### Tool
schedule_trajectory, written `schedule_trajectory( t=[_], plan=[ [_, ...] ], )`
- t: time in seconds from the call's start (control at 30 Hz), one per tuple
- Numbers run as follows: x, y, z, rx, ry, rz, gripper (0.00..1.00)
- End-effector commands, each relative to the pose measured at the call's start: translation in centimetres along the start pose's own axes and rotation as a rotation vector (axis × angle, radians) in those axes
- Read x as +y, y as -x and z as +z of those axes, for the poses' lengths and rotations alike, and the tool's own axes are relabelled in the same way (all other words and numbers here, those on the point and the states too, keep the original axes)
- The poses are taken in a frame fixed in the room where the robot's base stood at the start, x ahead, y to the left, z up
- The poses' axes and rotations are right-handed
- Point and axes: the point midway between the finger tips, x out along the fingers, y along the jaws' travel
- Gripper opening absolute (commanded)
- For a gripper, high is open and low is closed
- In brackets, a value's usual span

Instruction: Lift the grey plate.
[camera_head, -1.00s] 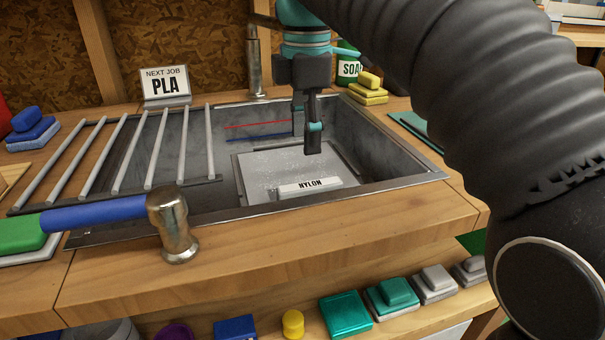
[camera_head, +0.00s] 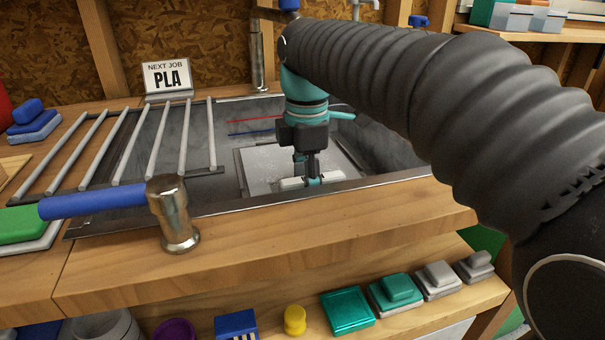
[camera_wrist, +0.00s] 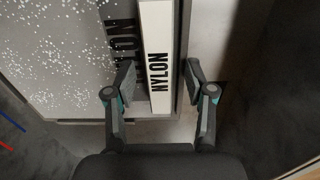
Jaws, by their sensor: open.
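The speckled grey plate (camera_head: 262,163) lies in the metal sink. It fills the left part of the wrist view (camera_wrist: 60,60). A white strip lettered NYLON (camera_wrist: 157,45) runs along the plate's edge on the right in the wrist view; the same strip (camera_head: 290,184) is partly hidden behind my gripper in the head view. My gripper (camera_head: 309,172) is down in the sink at the plate's near right part. In the wrist view my gripper (camera_wrist: 159,76) is open, one finger on each side of the strip. I cannot tell whether the fingers touch it.
A rack of grey bars (camera_head: 125,155) covers the sink's left part. A hammer (camera_head: 173,213) lies at the front left. Small blocks sit on the lower shelf.

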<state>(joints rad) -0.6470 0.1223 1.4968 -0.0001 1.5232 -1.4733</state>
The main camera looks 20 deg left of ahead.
Motion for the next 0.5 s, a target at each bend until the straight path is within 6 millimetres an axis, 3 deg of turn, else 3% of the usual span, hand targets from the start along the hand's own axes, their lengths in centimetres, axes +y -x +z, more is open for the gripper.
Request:
schedule_trajectory(
  t=[0.2, 0.4, 0.5],
  plan=[
    [0.0, -0.03, 0.0, 0.0, 0.0, 0.001, 0.54],
    [0.01, -0.02, 0.0, 0.0, 0.0, 0.001, 0.04],
    [0.01, -0.02, 0.0, 0.0, 0.0, 0.001, 0.0]
  ],
)
